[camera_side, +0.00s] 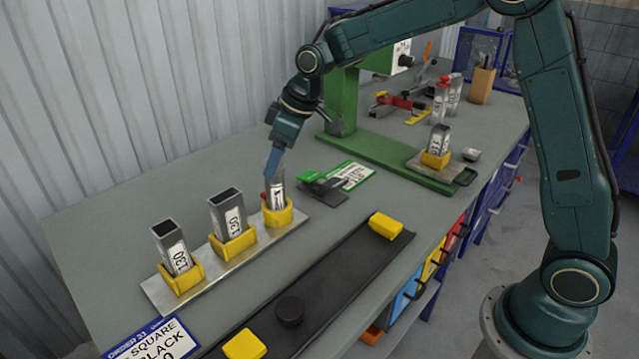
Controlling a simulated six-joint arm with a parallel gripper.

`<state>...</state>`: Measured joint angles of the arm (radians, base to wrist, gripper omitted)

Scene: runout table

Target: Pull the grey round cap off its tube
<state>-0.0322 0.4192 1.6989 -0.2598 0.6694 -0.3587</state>
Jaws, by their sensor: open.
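A round grey tube (276,197) with a label stands upright in a round yellow holder (279,217), at the right end of a metal plate (158,293). My gripper (272,176) points down at the tube's top, its blue fingers open. The fingers are at or just over the top end; I cannot tell whether they touch it. The grey round cap is not clearly distinguishable there, as the fingers partly hide the tube's top.
Two open square tubes (172,250) (229,213) stand in yellow holders to the left. A black mat (335,265) in front carries yellow blocks (385,225) (244,345) and a black round piece (290,309). A green press stand (341,100) and a dark flat piece (323,190) are behind right.

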